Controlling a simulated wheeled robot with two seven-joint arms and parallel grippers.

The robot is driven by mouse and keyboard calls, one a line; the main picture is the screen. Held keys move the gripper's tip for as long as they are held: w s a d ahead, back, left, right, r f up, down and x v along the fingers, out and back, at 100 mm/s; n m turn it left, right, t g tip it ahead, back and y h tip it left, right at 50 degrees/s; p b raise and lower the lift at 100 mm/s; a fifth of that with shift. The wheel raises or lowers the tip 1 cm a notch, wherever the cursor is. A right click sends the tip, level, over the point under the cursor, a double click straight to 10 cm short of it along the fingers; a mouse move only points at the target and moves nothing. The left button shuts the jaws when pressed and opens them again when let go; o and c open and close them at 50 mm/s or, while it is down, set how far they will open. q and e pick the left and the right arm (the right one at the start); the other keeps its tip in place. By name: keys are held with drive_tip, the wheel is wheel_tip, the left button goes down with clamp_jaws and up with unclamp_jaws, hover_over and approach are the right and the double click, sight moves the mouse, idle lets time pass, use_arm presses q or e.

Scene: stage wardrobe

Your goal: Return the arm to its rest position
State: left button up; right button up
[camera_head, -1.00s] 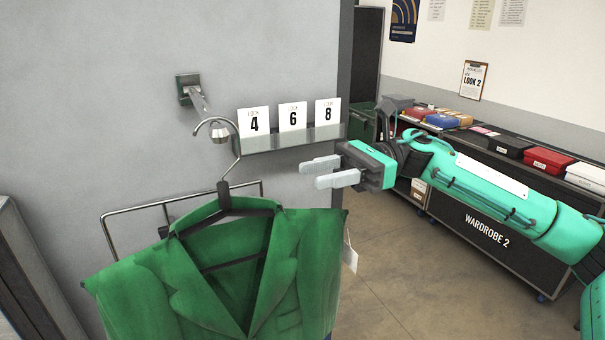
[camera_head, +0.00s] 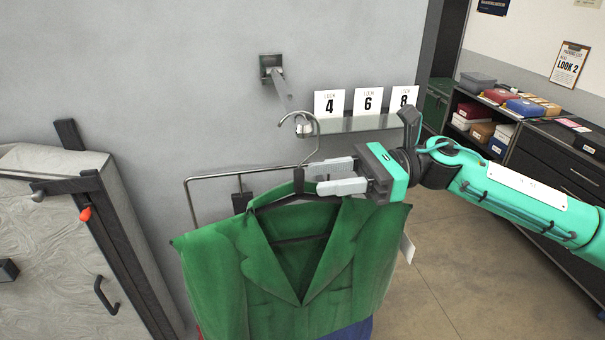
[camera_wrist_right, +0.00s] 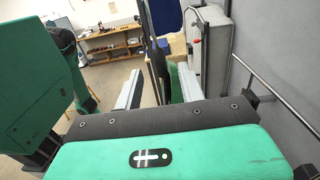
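My right gripper (camera_head: 338,177) is in front of the upper part of a green jacket (camera_head: 265,255), by its hanger. Its two pale fingers are apart; in the wrist view the fingers (camera_wrist_right: 158,90) also stand apart, with dark and green parts seen in the gap beyond them. I see nothing clamped. The jacket is on a dark hanger (camera_head: 265,199) whose metal hook (camera_head: 313,127) is up at the end of a wall peg (camera_head: 283,90). Whether a finger touches the hanger cannot be told. My left gripper is not in view.
A small shelf (camera_head: 350,124) holds cards 4, 6 and 8. A grey padded case (camera_head: 60,250) stands at left. A dark cabinet (camera_head: 535,155) with boxes is at right. Open floor (camera_head: 455,270) lies between.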

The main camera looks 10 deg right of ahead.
sight(302, 192)
drive_tip(key=shift+a, duration=2.3)
clamp_jaws()
drive_tip(key=shift+r, duration=0.25)
